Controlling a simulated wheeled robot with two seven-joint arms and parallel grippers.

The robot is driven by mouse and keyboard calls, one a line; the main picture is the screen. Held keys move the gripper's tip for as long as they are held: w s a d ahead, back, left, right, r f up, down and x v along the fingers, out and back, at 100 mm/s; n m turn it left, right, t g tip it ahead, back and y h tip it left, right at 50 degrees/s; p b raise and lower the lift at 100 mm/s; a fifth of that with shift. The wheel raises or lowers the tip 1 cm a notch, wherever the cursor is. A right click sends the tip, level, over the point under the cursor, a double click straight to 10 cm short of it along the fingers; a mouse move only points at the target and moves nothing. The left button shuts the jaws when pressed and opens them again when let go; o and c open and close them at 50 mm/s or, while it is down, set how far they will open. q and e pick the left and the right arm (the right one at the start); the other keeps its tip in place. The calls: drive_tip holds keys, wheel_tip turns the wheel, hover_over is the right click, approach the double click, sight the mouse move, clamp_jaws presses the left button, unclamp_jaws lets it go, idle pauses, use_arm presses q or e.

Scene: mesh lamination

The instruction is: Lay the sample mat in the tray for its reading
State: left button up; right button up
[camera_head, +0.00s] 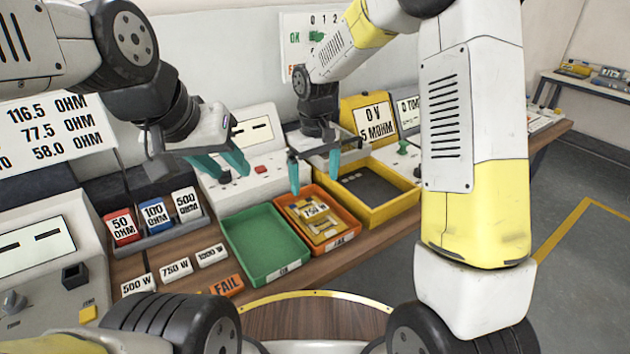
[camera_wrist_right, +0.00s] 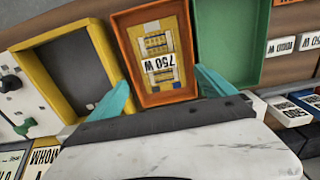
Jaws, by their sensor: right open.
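A yellow mat with a 750 W label (camera_head: 316,212) lies in the orange FAIL tray (camera_head: 341,241); it also shows in the right wrist view (camera_wrist_right: 157,40). The yellow tray (camera_head: 381,217) stands to its right with a dark flat panel (camera_head: 368,187) inside and no mat on it. My right gripper (camera_head: 313,178) is open and empty above the back of the orange tray, its fingers apart; the fingers show in the right wrist view (camera_wrist_right: 160,95). My left gripper (camera_head: 234,174) is open and empty, behind and above the green tray.
An empty green OK tray (camera_head: 265,245) stands left of the orange one. Label blocks stand in a rack (camera_head: 160,234), with wattage tags (camera_head: 175,268) and a FAIL tag (camera_head: 226,285) in front. Instruments (camera_head: 245,135) line the back.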

drive_tip(key=s+d+r+m+t+y, duration=0.1)
drive_tip(key=s+d+r, duration=0.3)
drive_tip(key=r, duration=0.3)
drive_tip(key=s+d+r+m+t, duration=0.2)
drive_tip(key=s+d+r, duration=0.2)
drive_tip(key=r, duration=0.2)
drive_tip(key=s+d+r+m+t, duration=0.1)
drive_tip(key=s+d+r, duration=0.1)
drive_tip(key=s, duration=0.4)
drive_tip(key=s+d+r+m+t+y, duration=0.1)
drive_tip(key=s+d+r+m+t, duration=0.1)
drive_tip(key=s+d, duration=0.2)
drive_tip(key=shift+s, duration=1.6)
drive_tip(key=shift+d+r, duration=0.1)
